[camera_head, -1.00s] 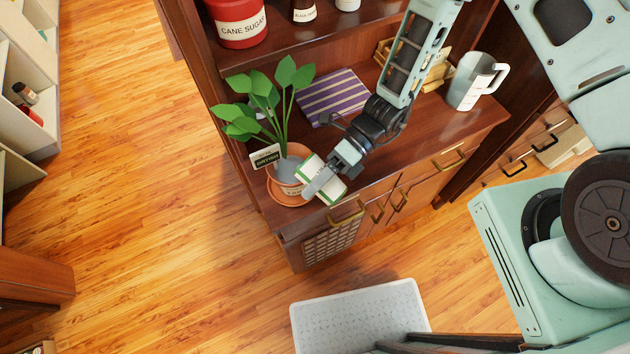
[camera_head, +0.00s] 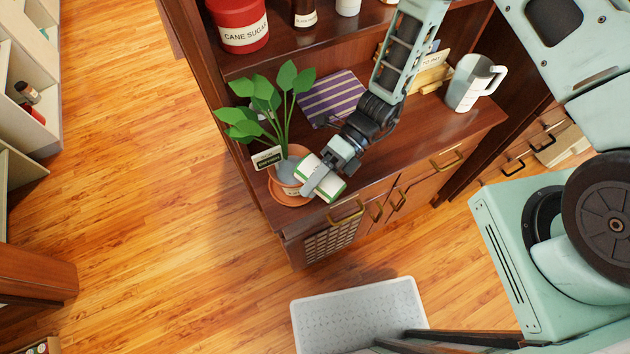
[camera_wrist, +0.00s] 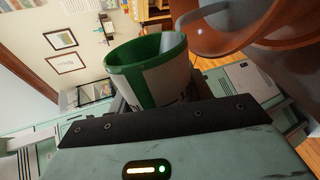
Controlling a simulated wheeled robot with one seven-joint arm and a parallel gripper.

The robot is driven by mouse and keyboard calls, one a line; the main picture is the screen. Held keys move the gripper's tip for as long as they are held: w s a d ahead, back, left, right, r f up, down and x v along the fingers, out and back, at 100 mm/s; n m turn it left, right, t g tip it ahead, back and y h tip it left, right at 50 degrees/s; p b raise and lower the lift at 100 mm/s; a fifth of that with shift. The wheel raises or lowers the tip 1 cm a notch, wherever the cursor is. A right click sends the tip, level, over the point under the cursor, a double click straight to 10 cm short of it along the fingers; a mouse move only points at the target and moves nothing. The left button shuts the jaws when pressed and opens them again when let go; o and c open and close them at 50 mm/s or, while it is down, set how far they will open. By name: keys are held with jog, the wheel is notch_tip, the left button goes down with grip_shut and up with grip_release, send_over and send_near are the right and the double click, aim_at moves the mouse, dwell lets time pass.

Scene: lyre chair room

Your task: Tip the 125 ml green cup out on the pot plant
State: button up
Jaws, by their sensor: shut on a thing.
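The green and white cup (camera_head: 331,188) is held beside the pot plant's terracotta pot (camera_head: 285,189), at its right. The plant's green leaves (camera_head: 262,95) rise behind. My gripper (camera_head: 322,181) is shut on the cup, with a grey finger across its side. The cup is tilted; in the wrist view its green inner wall (camera_wrist: 136,52) shows, but its bottom is hidden. The pot (camera_wrist: 285,35) fills the upper right there, close to the cup's mouth. A grey surface shows inside the pot. I cannot tell whether anything is flowing from the cup.
The pot stands on a saucer (camera_head: 283,199) at the wooden cabinet's left front corner. A red sugar tin (camera_head: 240,22) is on the shelf above.

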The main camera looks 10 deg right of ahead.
jog(key=shift+r+m, duration=0.25)
jog(key=shift+m, duration=0.05)
jog(key=shift+p, duration=0.3)
jog(key=shift+w+a+r+m+g+h+p, duration=0.15)
jog(key=shift+r+m+g+h+p, duration=0.2)
jog(key=shift+m+g+p, duration=0.2)
jog(key=shift+w+a+r+m+h, duration=0.15)
jog(key=shift+r+m+h, duration=0.15)
jog(key=shift+m, duration=0.25)
jog(key=shift+p, duration=0.3)
jog(key=shift+r+g, duration=0.15)
jog(key=shift+g, duration=0.2)
jog(key=shift+w+a+r+m, duration=0.1)
jog(key=shift+w+m, duration=0.1)
jog(key=shift+m, duration=0.4)
jog(key=shift+h, duration=0.25)
